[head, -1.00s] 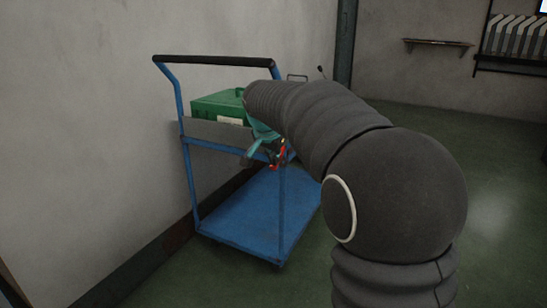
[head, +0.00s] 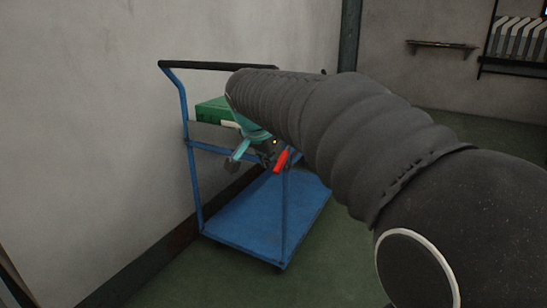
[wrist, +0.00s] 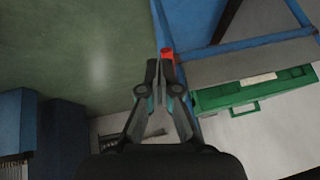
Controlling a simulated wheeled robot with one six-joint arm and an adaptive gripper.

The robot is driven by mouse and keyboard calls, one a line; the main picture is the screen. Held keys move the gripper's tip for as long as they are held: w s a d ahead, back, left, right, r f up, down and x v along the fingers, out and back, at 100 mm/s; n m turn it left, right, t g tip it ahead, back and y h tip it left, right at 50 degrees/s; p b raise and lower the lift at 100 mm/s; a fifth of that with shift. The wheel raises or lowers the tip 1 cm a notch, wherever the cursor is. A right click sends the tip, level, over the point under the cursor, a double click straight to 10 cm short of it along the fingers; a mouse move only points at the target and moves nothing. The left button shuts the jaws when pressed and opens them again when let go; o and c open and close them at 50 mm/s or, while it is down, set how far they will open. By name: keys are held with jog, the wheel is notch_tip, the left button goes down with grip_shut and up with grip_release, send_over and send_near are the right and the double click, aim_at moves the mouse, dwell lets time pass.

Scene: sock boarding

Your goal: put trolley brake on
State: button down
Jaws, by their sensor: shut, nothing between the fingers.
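The blue trolley (head: 258,218) stands by the left wall with a black push handle (head: 205,65). A red lever (head: 281,161), which looks like the brake handle, is at its near right post and points down and to the left. My gripper (head: 268,160) is at the lever's left in the head view, partly behind my arm. In the wrist view my gripper (wrist: 160,68) is shut and empty, its tips just below the red lever's end (wrist: 167,54). I cannot tell whether they touch it.
The wall (head: 80,130) is close on the left. Green floor (head: 330,245) is open on the right.

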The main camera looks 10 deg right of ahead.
jog(key=shift+s+a+r, duration=0.2)
jog(key=shift+s+a, duration=0.15)
jog(key=shift+s, duration=0.25)
jog(key=shift+s+a+r, duration=0.15)
jog(key=shift+s+a, duration=0.2)
jog(key=shift+s, duration=0.25)
jog(key=s+f+n+g+y+p, duration=0.1)
jog(key=s+f+n+g+y, duration=0.1)
jog(key=s+f+n, duration=0.55)
jog(key=s+d+n+p, duration=0.1)
jog(key=s+d+p, duration=0.1)
jog(key=s, duration=0.8)
jog(key=s+d+r+n+t+p, duration=0.1)
jog(key=s+p, duration=0.3)
jog(key=s, duration=0.6)
jog(key=shift+d+r+t+y, duration=0.15)
jog(key=shift+d+t+y, duration=0.15)
jog(key=shift+d+y, duration=0.1)
